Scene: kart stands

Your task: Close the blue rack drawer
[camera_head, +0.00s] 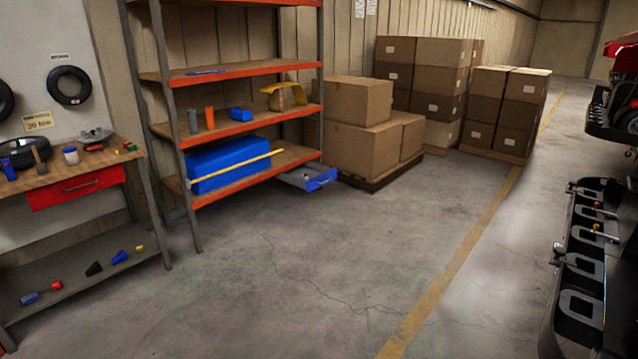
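A drawer with a blue front (321,180) sticks out from the lower right part of the orange-edged rack (247,123). It is open, and its grey inside shows from above. A long blue box (228,163) sits on the same low shelf to its left, with a yellow bar (236,172) across its front. Neither of my grippers is in view.
A workbench with a red drawer (76,188) stands at the left. Stacked cardboard boxes (358,143) on a pallet stand right of the rack. Dark machines (585,265) line the right edge. The concrete floor (330,260) before the rack is clear.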

